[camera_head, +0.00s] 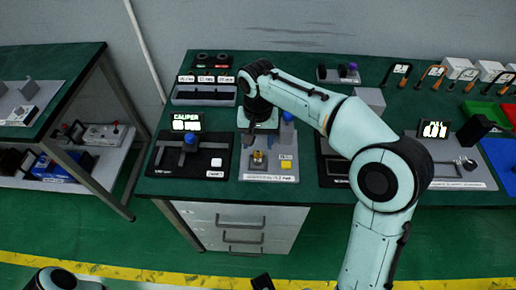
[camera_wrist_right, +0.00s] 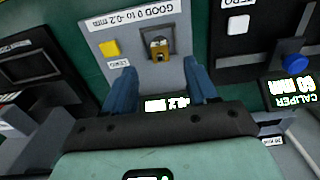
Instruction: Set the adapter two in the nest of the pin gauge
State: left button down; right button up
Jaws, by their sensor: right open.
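The pin gauge is a light grey plate (camera_wrist_right: 112,28) labelled "GOOD 0 to -0.2 mm", with a dark square nest near its middle. A small brass adapter (camera_wrist_right: 158,47) stands in the nest area; whether it is fully seated I cannot tell. It also shows in the head view as a small gold piece (camera_head: 258,157). I cannot read which adapter it is. My right gripper (camera_wrist_right: 160,82) is open, its blue fingers apart and empty on the near side of the adapter. In the head view it hangs over the gauge's back part. My left gripper is not clearly seen.
A yellow button (camera_wrist_right: 110,47) sits on the gauge, beside the nest. The caliper station (camera_head: 190,160) with its blue knob stands left of the gauge. Another dark station lies close on the right. A rack with small labelled parts (camera_head: 205,90) is behind.

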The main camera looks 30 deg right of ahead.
aim_at(258, 152)
jog(key=shift+r+p, duration=0.35)
jog(key=shift+r, duration=1.95)
jog(key=shift+r, duration=0.1)
